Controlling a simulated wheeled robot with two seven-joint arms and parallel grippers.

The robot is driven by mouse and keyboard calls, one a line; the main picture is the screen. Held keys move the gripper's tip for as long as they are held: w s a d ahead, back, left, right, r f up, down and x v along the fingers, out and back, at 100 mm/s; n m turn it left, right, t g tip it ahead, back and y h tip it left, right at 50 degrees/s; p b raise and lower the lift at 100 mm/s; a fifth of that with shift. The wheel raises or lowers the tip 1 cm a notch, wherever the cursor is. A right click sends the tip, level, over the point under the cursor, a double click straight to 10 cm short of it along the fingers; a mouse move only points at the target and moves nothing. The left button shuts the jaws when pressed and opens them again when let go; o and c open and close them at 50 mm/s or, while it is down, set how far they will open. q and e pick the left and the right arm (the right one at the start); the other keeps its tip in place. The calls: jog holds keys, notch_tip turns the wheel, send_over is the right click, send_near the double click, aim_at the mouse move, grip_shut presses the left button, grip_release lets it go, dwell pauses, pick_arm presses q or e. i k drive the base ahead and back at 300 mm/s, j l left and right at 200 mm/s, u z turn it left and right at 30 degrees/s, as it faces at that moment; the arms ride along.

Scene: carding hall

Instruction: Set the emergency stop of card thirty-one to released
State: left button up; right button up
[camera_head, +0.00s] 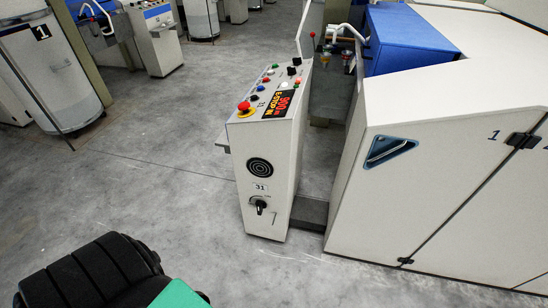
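The control cabinet of card thirty-one (272,150) stands upright in the middle of the view, with a small "31" label on its front. The emergency stop (244,106) is a red mushroom button on a yellow ring at the near left corner of the sloping top panel. The lit display (279,104) beside it shows "900" and what looks like "ESTOP IN". A dark ribbed part of mine with a green piece shows at the bottom left, well below the cabinet. Neither gripper's fingers are in view.
A black rotary switch (260,206) sits low on the cabinet front. Coloured buttons and a black knob (292,70) share the top panel. A large cream machine (440,190) stands close on the right. The grey floor (160,190) left of the cabinet is clear.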

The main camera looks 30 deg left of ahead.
aim_at(244, 106)
jog(key=u, duration=1.3)
